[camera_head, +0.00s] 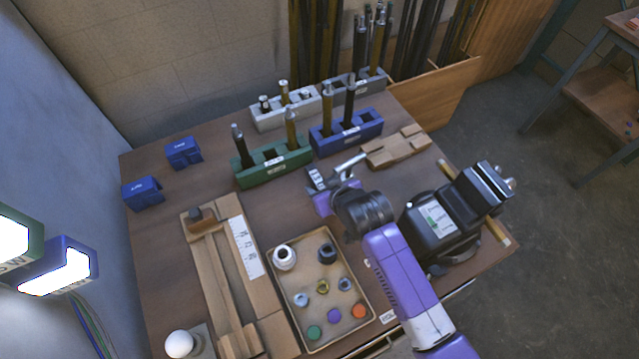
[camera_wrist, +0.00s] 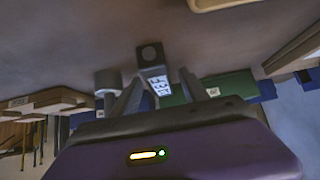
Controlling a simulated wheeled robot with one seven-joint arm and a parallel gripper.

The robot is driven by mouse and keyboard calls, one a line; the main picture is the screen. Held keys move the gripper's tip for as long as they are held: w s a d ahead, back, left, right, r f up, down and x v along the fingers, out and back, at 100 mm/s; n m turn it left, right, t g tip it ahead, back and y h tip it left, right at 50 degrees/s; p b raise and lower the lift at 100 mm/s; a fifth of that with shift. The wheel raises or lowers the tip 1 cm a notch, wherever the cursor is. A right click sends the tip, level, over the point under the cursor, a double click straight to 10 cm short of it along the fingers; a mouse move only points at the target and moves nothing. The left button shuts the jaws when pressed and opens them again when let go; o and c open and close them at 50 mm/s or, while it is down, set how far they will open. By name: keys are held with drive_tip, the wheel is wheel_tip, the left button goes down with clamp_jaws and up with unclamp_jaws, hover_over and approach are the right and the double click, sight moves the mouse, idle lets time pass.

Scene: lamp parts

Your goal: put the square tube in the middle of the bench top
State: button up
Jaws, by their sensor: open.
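A short dark square piece with a white printed label, which looks like the square tube (camera_head: 316,178), is near the middle of the bench top (camera_head: 215,172). My gripper (camera_wrist: 158,90) is open, with a finger on either side of the tube. I cannot tell whether they touch it. A grey round-ended piece (camera_wrist: 108,80) shows beside the left finger. In the head view my purple wrist hides part of the gripper.
Green (camera_head: 272,162) and blue (camera_head: 345,130) racks with upright tubes stand just behind. A parts tray (camera_head: 268,268) is in front, a wooden jig (camera_head: 205,255) at left, a black machine (camera_head: 440,225) at right.

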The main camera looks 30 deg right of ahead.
drive_tip(key=shift+c, duration=0.2)
clamp_jaws()
drive_tip(key=shift+r, duration=0.15)
